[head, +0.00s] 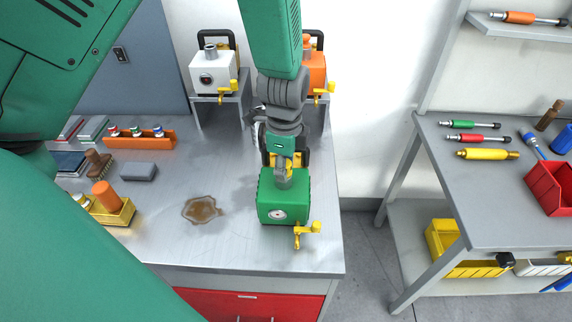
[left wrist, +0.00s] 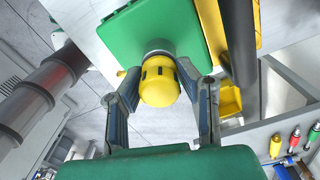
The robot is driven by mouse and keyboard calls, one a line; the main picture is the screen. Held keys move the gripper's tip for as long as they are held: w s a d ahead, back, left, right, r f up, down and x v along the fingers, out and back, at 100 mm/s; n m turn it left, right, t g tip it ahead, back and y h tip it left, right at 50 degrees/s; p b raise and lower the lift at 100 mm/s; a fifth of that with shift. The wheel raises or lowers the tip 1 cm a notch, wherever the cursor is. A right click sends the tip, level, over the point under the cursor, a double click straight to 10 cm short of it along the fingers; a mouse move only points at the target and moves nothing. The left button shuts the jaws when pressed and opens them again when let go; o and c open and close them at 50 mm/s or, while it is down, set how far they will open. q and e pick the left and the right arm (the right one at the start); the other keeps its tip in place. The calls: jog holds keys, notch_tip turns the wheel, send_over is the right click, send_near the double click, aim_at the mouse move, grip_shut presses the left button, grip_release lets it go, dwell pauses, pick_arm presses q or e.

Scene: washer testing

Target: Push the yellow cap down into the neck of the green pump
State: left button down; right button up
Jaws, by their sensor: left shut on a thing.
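The green pump (head: 284,205) stands upright on the metal bench, with a round gauge and a yellow tap on its front. Its grey neck (head: 283,180) points up under my left gripper (head: 284,165), which comes down from above. In the left wrist view the yellow cap (left wrist: 159,86) sits between the two fingers of my left gripper (left wrist: 160,76), which is shut on it. The cap is in line with the grey neck (left wrist: 157,47) and appears to meet it; how deep it sits I cannot tell. In the head view the cap is largely hidden. My right gripper is out of view.
A white pump (head: 211,75) and an orange pump (head: 314,72) stand on raised stands behind. A brown puddle (head: 202,209) lies left of the green pump. A second bench (head: 500,210) stands right, across a gap.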

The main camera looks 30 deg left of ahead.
pick_arm(q)
jog(key=shift+a, duration=0.2)
jog(key=c, duration=1.1)
grip_release()
jog(key=shift+d, duration=0.15)
jog(key=shift+r, duration=0.15)
notch_tip(320, 180, up, 10)
jog(key=shift+w+r, duration=0.1)
jog(key=shift+r, duration=0.7)
